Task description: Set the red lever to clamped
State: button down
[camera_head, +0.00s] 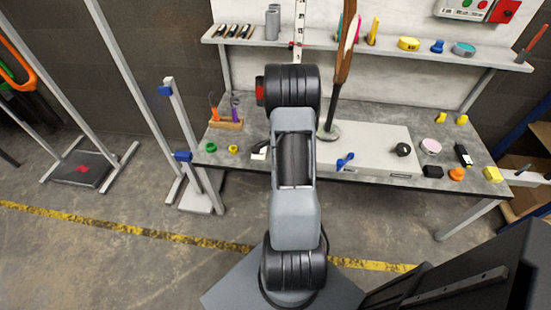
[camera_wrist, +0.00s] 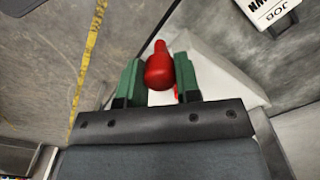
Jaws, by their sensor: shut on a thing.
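The red lever (camera_wrist: 159,68) shows in the wrist view as a rounded red knob with a narrower end pointing up in the picture. My gripper (camera_wrist: 158,82) has its two green fingers on either side of the knob and is shut on it. A small red part shows below the knob by the right finger. A pale, angular body (camera_wrist: 215,72) lies behind and to the right of the lever; how the lever joins it is hidden. In the head view my arm stands in front of the bench, and I cannot make out the gripper or the lever there.
A stand with blue clamps (camera_head: 183,156) is left. Floor with a yellow line (camera_head: 130,227) is open in front.

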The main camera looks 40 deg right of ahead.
dwell(0.4)
jog(key=c, duration=0.8)
grip_release()
notch_tip(320, 180, up, 14)
jog(key=p, duration=0.1)
jog(key=shift+f, duration=0.1)
